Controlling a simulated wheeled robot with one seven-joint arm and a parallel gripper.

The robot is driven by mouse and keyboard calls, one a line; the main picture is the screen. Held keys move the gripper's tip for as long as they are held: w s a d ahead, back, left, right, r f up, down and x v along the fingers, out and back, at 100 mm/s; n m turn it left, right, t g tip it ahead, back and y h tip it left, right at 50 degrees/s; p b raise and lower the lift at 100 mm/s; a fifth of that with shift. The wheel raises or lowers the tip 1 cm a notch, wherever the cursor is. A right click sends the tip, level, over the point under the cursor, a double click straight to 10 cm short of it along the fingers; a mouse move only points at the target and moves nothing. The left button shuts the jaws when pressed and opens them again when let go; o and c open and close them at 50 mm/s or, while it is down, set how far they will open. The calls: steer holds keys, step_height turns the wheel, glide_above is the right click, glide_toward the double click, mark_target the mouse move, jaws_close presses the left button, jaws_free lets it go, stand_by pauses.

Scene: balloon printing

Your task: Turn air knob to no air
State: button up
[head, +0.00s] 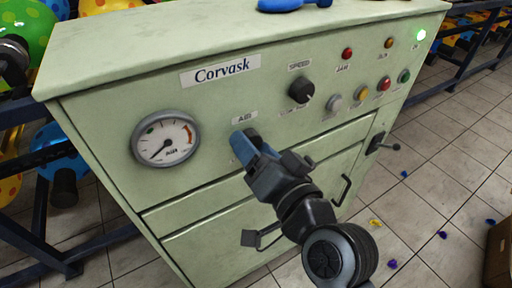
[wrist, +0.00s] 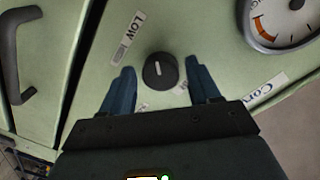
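The air knob (wrist: 160,71) is a round dark knob with a white pointer line, on the pale green machine front. In the wrist view its line points roughly up, slightly left, and the LOW label (wrist: 133,25) is up and to the left. My gripper (wrist: 162,74) is open, one blue finger on each side of the knob with gaps showing. In the head view my gripper (head: 247,140) is at the panel just below the AIR label (head: 244,118) and hides the knob. The air gauge (head: 165,139) needle points lower left.
The speed knob (head: 301,90) is to the right of my gripper, with several coloured buttons and lamps (head: 362,92) beyond. Drawer handles (head: 342,190) stick out below. A blue object (head: 293,5) lies on the machine top. Balloon racks stand behind.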

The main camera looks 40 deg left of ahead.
steer(key=shift+o, duration=0.5)
steer(key=shift+d, duration=0.1)
steer(key=v, duration=0.7)
steer(key=shift+s+d, duration=0.2)
steer(key=shift+d, duration=0.1)
steer(key=s+d+f+m+t+h+p, duration=0.1)
steer(key=s+d+f+m+t+h, duration=0.15)
steer(key=d, duration=0.45)
steer(key=s+d+f+m+t+h+p, duration=0.1)
steer(key=s+d+f+t+h+p, duration=0.15)
steer(key=d, duration=0.45)
steer(key=s+d+f+m+t+h, duration=0.2)
steer(key=d+h, duration=0.2)
steer(key=d, duration=0.4)
steer(key=s+d+r+h+p, duration=0.2)
steer(key=s+d+r+h, duration=0.1)
steer(key=s+d, duration=0.4)
steer(key=s+d+r+n+h+p, duration=0.1)
steer(key=s+d+r+h+p, duration=0.1)
steer(key=s+d+r, duration=0.4)
steer(key=s+d+h, duration=0.1)
steer(key=s, duration=0.4)
steer(key=shift+t+h+p, duration=0.3)
steer(key=shift+t+h, duration=0.1)
